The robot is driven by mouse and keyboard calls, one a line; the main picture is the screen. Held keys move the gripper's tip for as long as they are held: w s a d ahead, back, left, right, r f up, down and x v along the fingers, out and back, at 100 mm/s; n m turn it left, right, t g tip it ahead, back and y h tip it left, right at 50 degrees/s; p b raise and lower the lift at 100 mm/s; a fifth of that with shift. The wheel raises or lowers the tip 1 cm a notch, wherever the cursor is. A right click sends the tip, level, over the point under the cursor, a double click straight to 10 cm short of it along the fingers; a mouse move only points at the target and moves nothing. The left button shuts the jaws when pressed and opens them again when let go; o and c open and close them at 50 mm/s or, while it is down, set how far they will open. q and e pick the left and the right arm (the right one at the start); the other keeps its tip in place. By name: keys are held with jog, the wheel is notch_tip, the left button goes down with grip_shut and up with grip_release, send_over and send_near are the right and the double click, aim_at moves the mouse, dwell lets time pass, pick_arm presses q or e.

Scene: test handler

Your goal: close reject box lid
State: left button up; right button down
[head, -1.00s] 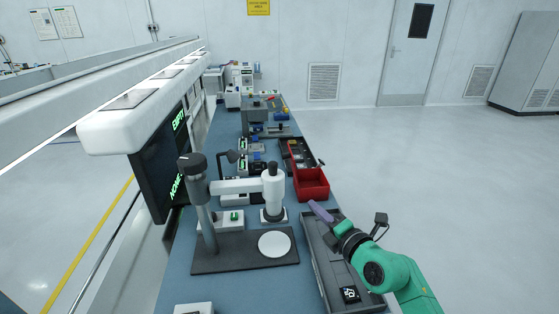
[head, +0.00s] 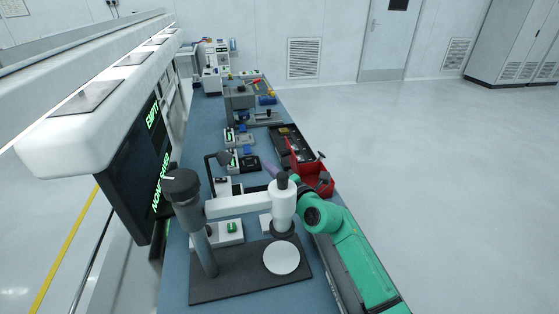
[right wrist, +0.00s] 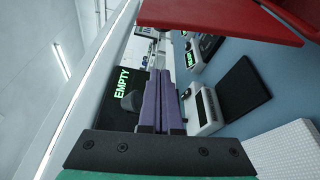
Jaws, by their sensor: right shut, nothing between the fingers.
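The red reject box (head: 322,186) stands on the right side of the bench in the head view, partly hidden behind my right arm. A thin red strip rises at its far left side; I cannot tell for sure that it is the lid. In the right wrist view a flat red panel (right wrist: 215,18) crosses the top, close to the camera. My right gripper (head: 270,171) has purple fingers, just left of the box and partly hidden by the microscope. In the right wrist view its fingers (right wrist: 160,78) are together and empty, apart from the red panel. My left gripper is not in view.
A white microscope (head: 283,203) on a dark base (head: 220,282) stands close to the left of my right arm. A dark tray (head: 287,136) lies beyond the box. Small devices (head: 243,160) line the bench's middle. A screen (head: 148,170) hangs at left.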

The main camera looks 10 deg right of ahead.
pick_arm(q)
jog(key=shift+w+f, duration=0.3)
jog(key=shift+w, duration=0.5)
pick_arm(e)
jog(key=d, duration=0.1)
jog(key=w+d, duration=0.2)
jog(key=shift+d+r, duration=0.15)
jog(key=shift+r, duration=0.15)
pick_arm(q)
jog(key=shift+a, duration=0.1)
jog(key=shift+b, duration=0.3)
pick_arm(e)
jog(key=shift+s+d, duration=0.1)
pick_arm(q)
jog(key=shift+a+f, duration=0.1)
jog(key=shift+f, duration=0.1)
pick_arm(e)
jog(key=shift+d+r+m, duration=0.15)
jog(key=shift+d+m, duration=0.1)
jog(key=shift+m, duration=0.05)
